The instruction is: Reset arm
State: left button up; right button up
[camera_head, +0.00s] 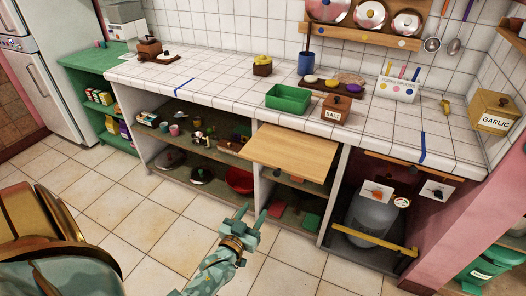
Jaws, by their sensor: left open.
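My left gripper (252,210) is teal with a bronze ring at the wrist. It is in the lower middle of the head view, with its fingers pointing up and apart, and nothing shows between them. It appears in front of the open lower shelf (205,201) of the counter, just below a red bowl (239,181). I cannot tell how far it is from the shelf. My right gripper is out of view.
A tiled counter (225,84) holds a green tray (288,98), a salt box (336,110) and a garlic box (494,112). A wooden board (290,150) juts out below the counter top. A grey gas cylinder (370,217) stands at right. Tiled floor (115,200) is clear at left.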

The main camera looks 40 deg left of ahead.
pick_arm(q)
jog(key=s+d+f+m+g+h, duration=0.15)
jog(key=s+d+f+g, duration=0.25)
jog(key=s+f, duration=0.5)
jog(key=s+d+f+m+g+h, duration=0.1)
jog(key=s+d+f+g+h, duration=0.3)
jog(key=f, duration=0.9)
jog(key=s+f+m+g, duration=0.1)
jog(key=s+f+g, duration=0.2)
jog(key=s, duration=0.7)
jog(key=s+d+f+m+g+y, duration=0.1)
jog(key=s+f+g, duration=0.2)
jog(key=s, duration=0.8)
jog(key=s+f+m+g, duration=0.1)
jog(key=s+f+g, duration=0.2)
jog(key=s, duration=0.7)
jog(key=shift+s+d+f+m+y, duration=0.25)
jog(key=shift+d+f+m+y, duration=0.05)
jog(key=shift+f+m+y, duration=0.1)
